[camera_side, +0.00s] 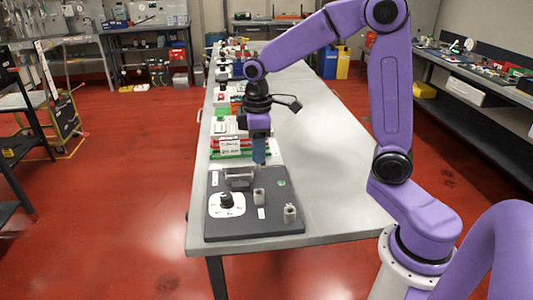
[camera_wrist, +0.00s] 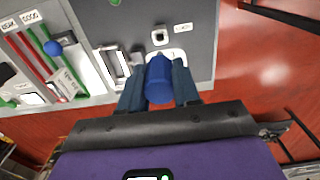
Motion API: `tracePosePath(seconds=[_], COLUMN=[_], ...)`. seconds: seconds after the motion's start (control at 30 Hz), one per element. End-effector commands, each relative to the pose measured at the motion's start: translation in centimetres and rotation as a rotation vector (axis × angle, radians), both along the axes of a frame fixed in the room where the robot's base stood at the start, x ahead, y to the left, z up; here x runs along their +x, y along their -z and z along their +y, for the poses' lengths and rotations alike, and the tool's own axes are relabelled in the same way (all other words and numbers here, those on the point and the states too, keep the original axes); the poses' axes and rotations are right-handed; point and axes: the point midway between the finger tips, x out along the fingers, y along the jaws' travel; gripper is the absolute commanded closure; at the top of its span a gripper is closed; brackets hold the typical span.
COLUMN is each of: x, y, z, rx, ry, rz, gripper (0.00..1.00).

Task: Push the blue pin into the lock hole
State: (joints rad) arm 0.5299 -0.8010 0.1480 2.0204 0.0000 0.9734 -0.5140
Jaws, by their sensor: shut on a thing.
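My gripper (camera_wrist: 158,88) is shut on the blue pin (camera_wrist: 159,78), which sits between its two dark fingers in the wrist view. In the side view, my gripper (camera_side: 259,158) hangs over the far part of the dark grey board (camera_side: 250,233), pointing down. The pin is not clear there. A grey post with a square opening (camera_wrist: 159,36) stands above the pin in the wrist view; it also shows in the side view (camera_side: 259,196). I cannot tell for sure which opening is the lock hole. The pin appears clear of the post.
The board also bears a black knob (camera_side: 227,200) on a white plate, a metal bracket (camera_side: 238,178) and a second post (camera_side: 290,213). Red and green strips and a blue ball (camera_wrist: 53,48) lie beyond the board. The bench's right side is clear.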

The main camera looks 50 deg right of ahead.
Motion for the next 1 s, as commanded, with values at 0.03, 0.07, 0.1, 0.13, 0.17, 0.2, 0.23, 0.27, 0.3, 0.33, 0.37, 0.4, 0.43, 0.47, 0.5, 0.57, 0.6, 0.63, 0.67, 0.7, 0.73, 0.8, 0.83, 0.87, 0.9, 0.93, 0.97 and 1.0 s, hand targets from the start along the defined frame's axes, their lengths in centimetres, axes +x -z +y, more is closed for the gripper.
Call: tracePosePath(seconds=[0.03, 0.07, 0.1, 0.13, 0.17, 0.2, 0.23, 0.27, 0.3, 0.33, 0.37, 0.4, 0.43, 0.47, 0.5, 0.57, 0.6, 0.63, 0.67, 0.7, 0.73, 0.8, 0.83, 0.87, 0.9, 0.93, 0.97, 1.0], x=[0.0, 0.0, 0.0, 0.0, 0.0, 0.0, 0.0, 0.0, 0.0, 0.0, 0.0, -0.1, -0.1, -0.1, -0.1, -0.1, -0.1, -0.1, -0.1, -0.1, -0.1, -0.1, -0.1, -0.1, -0.1, 0.0, -0.1, -0.1], y=[0.0, 0.0, 0.0, 0.0, 0.0, 0.0, 0.0, 0.0, 0.0, 0.0, 0.0, 0.3, 0.5, 0.7, 0.9, 1.4, 1.8, 2.1, 2.3, 2.6, 2.9, 3.5, 3.7, 4.0, 4.3, 4.5, 4.7, 4.9], z=[0.0, 0.0, 0.0, 0.0, 0.0, 0.0, 0.0, 0.0, 0.0, 0.0, 0.0, 0.0, 0.0, 0.0, 0.0, 0.0, 0.0, 0.0, 0.0, 0.0, 0.0, 0.0, 0.0, 0.0, 0.0, 0.0, 0.0, 0.0], rx=[0.000, 0.000, 0.000, 0.000, 0.000, 0.000, 0.000, 0.000, 0.000, 0.000, 0.000, 0.000, -0.001, -0.001, -0.001, -0.001, -0.001, -0.001, -0.001, -0.001, -0.001, -0.001, -0.001, -0.001, -0.001, 0.000, -0.001, -0.001], ry=[0.000, 0.000, 0.000, 0.000, 0.000, 0.000, -0.001, -0.001, -0.001, 0.000, 0.000, 0.000, 0.000, 0.000, 0.000, 0.000, -0.001, -0.001, -0.001, -0.001, -0.001, -0.001, -0.001, -0.001, -0.001, -0.001, -0.001, -0.001], rz=[0.000, 0.000, 0.000, 0.000, 0.000, 0.000, 0.000, 0.000, 0.000, 0.000, 0.000, 0.001, 0.002, 0.002, 0.002, 0.002, 0.002, 0.002, 0.004, 0.002, 0.002, 0.002, 0.002, 0.004, 0.002, 0.001, 0.002, 0.002], gripper=[1.00, 1.00, 1.00, 1.00, 1.00, 1.00, 1.00, 1.00, 1.00, 1.00, 1.00, 1.00, 1.00, 1.00, 1.00, 1.00, 1.00, 1.00, 1.00, 1.00, 1.00, 1.00, 1.00, 1.00, 1.00, 1.00, 1.00, 1.00])
